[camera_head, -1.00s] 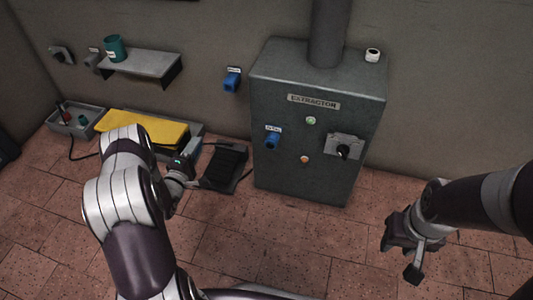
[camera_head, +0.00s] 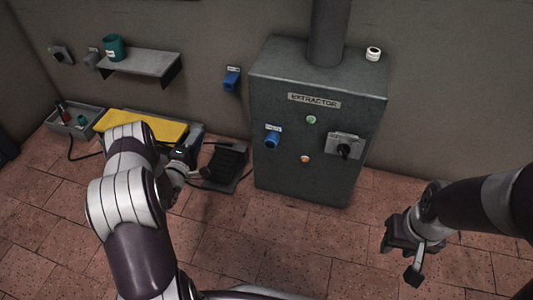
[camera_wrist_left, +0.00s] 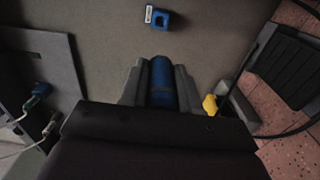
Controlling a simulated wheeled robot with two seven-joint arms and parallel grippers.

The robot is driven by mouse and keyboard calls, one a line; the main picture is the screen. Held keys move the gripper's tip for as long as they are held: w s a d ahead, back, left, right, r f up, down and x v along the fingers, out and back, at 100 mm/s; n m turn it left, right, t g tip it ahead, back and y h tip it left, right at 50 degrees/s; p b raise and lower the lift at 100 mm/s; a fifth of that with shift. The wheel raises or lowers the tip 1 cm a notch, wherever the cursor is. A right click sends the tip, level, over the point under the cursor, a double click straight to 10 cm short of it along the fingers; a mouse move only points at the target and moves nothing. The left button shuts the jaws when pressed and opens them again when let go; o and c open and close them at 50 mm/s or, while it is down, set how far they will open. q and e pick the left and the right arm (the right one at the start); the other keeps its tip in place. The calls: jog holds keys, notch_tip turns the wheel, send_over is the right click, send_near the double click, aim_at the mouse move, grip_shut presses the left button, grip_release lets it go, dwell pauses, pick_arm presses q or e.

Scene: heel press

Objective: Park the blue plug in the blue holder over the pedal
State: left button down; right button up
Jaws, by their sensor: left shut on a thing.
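My left gripper (camera_head: 200,166) is low, just left of the black pedal (camera_head: 226,162) on the floor. In the left wrist view, the left gripper (camera_wrist_left: 161,84) is shut on the blue plug (camera_wrist_left: 162,82), a blue cylinder between its two grey fingers. The blue holder (camera_head: 232,79) is on the back wall above the pedal, with a white label. It also shows in the left wrist view (camera_wrist_left: 161,19), ahead of the plug and apart from it. My right gripper (camera_head: 401,257) is at the right, empty, with its fingers apart.
The extractor cabinet (camera_head: 318,180) stands right of the pedal, with another blue fitting (camera_head: 272,138) on its front. A wall shelf (camera_head: 140,63) holds a green cup (camera_head: 113,47).

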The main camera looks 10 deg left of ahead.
pick_arm(q)
jog(key=w+b, duration=1.3)
jog(key=w, duration=0.8)
jog(key=shift+w+d, duration=0.25)
jog(key=shift+d, duration=0.15)
dwell(1.6)
dwell(0.4)
jog(key=shift+p, duration=0.35)
dwell(0.3)
jog(key=shift+p, duration=0.3)
dwell(0.4)
